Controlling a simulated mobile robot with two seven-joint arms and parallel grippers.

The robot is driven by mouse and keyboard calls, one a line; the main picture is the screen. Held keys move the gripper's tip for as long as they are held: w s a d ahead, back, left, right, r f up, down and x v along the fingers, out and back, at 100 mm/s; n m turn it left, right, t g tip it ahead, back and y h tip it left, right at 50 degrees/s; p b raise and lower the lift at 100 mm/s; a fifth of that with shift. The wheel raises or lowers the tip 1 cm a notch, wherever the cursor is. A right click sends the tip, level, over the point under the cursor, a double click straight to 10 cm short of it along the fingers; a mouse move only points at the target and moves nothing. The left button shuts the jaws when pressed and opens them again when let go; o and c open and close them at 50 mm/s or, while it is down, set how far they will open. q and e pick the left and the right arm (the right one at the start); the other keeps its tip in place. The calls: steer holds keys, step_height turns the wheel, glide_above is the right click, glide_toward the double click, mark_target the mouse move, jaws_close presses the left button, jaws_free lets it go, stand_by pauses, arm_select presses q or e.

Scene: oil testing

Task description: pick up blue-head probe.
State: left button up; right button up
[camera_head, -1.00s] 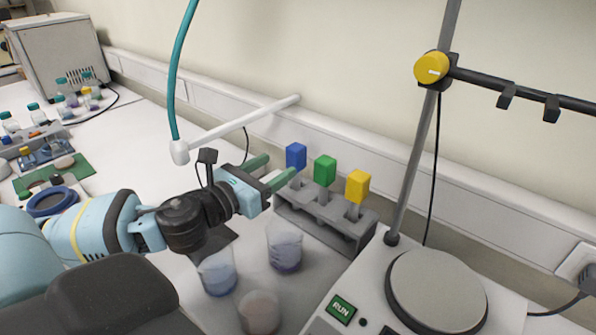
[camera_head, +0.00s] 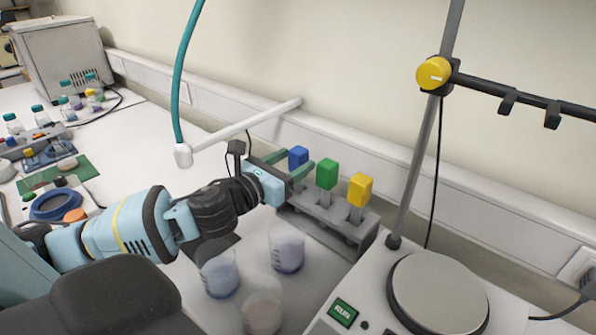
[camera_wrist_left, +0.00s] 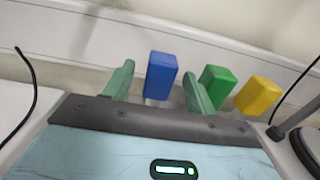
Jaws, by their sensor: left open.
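The blue-head probe (camera_head: 298,157) stands upright in the left slot of a grey rack (camera_head: 345,236). My left gripper (camera_head: 287,164) is open, with its green fingers on either side of the blue head. In the left wrist view the blue head (camera_wrist_left: 161,76) shows between the two fingertips (camera_wrist_left: 158,82), with gaps beside it. The green-head probe (camera_head: 327,174) and the yellow-head probe (camera_head: 360,189) stand in the same rack to the right. My right gripper is not in view.
Several beakers (camera_head: 287,247) stand in front of the rack. A hotplate (camera_head: 437,294) with a stand rod (camera_head: 424,150) is at the right. The wall lies close behind the rack. A white bar (camera_head: 245,124) crosses above and behind the gripper.

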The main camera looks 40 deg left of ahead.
arm_select(q)
steer(key=shift+w+d, duration=0.1)
steer(key=shift+w, duration=1.15)
steer(key=shift+c, duration=0.5)
steer(key=c, duration=1)
